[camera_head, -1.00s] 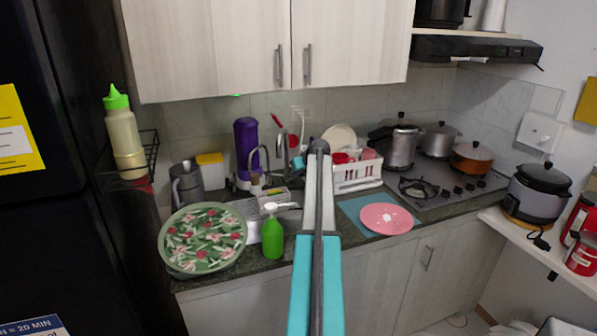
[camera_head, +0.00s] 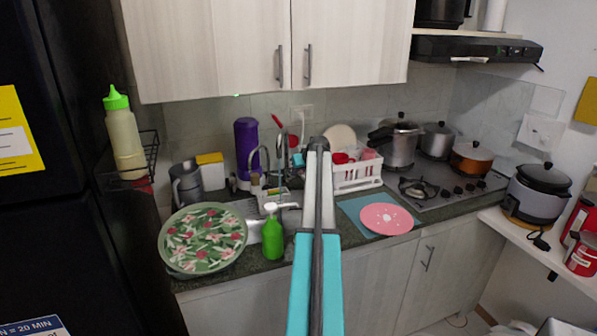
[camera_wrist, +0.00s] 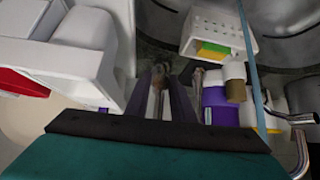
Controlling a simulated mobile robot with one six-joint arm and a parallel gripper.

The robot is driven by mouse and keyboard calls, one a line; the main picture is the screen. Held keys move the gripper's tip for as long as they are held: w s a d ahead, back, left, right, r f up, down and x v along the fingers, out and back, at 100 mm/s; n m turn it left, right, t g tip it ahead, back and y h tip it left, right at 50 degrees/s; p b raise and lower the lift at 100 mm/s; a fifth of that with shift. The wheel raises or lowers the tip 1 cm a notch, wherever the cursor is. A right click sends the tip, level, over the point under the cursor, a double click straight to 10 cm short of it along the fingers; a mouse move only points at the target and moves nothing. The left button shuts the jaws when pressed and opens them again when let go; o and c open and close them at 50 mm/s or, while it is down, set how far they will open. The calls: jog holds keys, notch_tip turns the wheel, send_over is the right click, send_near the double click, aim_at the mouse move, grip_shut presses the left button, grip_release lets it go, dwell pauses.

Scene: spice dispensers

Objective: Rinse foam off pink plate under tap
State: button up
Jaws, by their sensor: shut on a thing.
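The pink plate (camera_head: 387,218) lies flat on a blue mat at the right of the sink. White foam patches show on its upper face. The silver tap (camera_head: 263,157) stands behind the sink, left of my arm. My gripper (camera_head: 297,160) is beside the tap, far from the plate, and mostly hidden behind my arm. In the wrist view, my gripper's dark fingers (camera_wrist: 168,80) are close together around a thin brownish-grey piece, which seems to be part of the tap; its exact shape is unclear. The plate is not seen in the wrist view.
A green soap bottle (camera_head: 273,236) stands before the sink. A floral tray (camera_head: 203,238) is at left. A white dish rack (camera_head: 358,177) stands behind the mat (camera_head: 350,208). A purple bottle (camera_head: 246,150) and white caddy (camera_wrist: 236,32) are near the tap. Pots and a stove are at right.

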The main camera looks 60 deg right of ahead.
jog(key=o, duration=0.9)
jog(key=shift+r, duration=0.1)
jog(key=shift+p+v, duration=0.65)
jog(key=shift+v, duration=2.85)
